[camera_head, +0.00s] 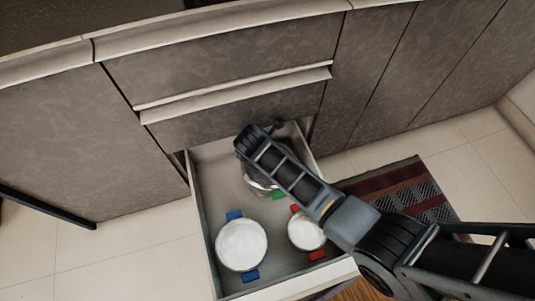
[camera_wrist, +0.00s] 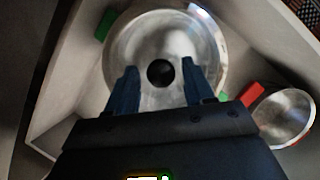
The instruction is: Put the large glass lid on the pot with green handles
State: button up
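The pot with green handles stands at the back of the open drawer. In the head view my arm covers most of it, leaving a green handle (camera_head: 278,195) and part of its side. A clear glass lid (camera_wrist: 135,48) with a round black knob (camera_wrist: 161,73) appears over this pot in the wrist view, roughly centred between its green handles (camera_wrist: 104,26). Whether it is fully seated, I cannot tell. My gripper (camera_wrist: 160,80) is open above the lid, its fingers on either side of the knob with gaps. The fingers are hidden in the head view.
The drawer (camera_head: 203,220) also holds a blue-handled pot (camera_head: 241,246) at front left and a red-handled pot (camera_head: 307,231) at front right. Drawer walls surround the pots closely. Cabinet fronts (camera_head: 230,65) rise behind, and a patterned rug (camera_head: 410,190) lies right of the drawer.

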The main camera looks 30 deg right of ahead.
jog(key=shift+o, duration=0.8)
jog(key=p+v, duration=0.4)
jog(key=v, duration=0.3)
jog(key=shift+r, duration=0.4)
jog(key=shift+s+a, duration=0.1)
